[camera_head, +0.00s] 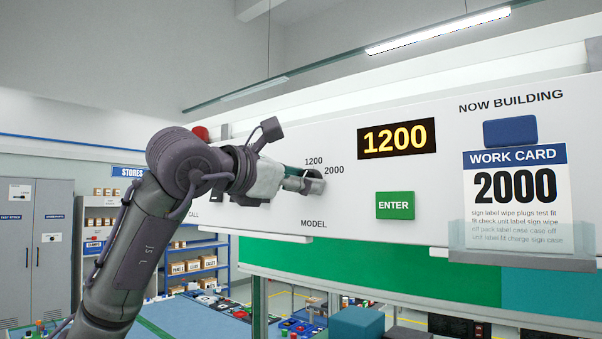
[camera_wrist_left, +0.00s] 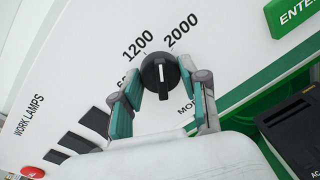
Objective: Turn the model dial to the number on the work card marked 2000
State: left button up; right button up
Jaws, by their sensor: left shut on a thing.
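The model dial (camera_wrist_left: 152,72) is a round black knob with a white line, on the white panel above the word MODEL. The numbers 1200 and 2000 are printed around it; another mark is partly hidden. My left gripper (camera_wrist_left: 162,88) has its teal-padded fingers on both sides of the knob and is shut on it. In the head view my left gripper (camera_head: 307,181) covers most of the dial. The display (camera_head: 397,138) above reads 1200 in amber. The work card (camera_head: 516,200) at the right reads 2000. My right gripper is not in view.
A green ENTER button (camera_head: 395,205) sits to the right of the dial, below the display. A blue block (camera_head: 510,131) is above the card, and a clear holder (camera_head: 522,236) covers its lower edge. In the wrist view, dark lamp switches (camera_wrist_left: 95,120) lie left of the gripper.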

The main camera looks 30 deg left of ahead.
pick_arm(q)
jog(key=m+p, duration=0.1)
jog(key=m, duration=0.3)
jog(key=shift+r, duration=0.15)
jog(key=shift+m+y+p, duration=0.3)
jog(key=shift+m+p, duration=0.3)
jog(key=shift+m, duration=0.5)
jog(key=o, duration=1.1)
jog(key=shift+o, duration=0.2)
jog(key=shift+s, duration=0.15)
jog(key=s+a, duration=0.1)
jog(key=s, duration=1)
jog(key=shift+s+r, duration=0.35)
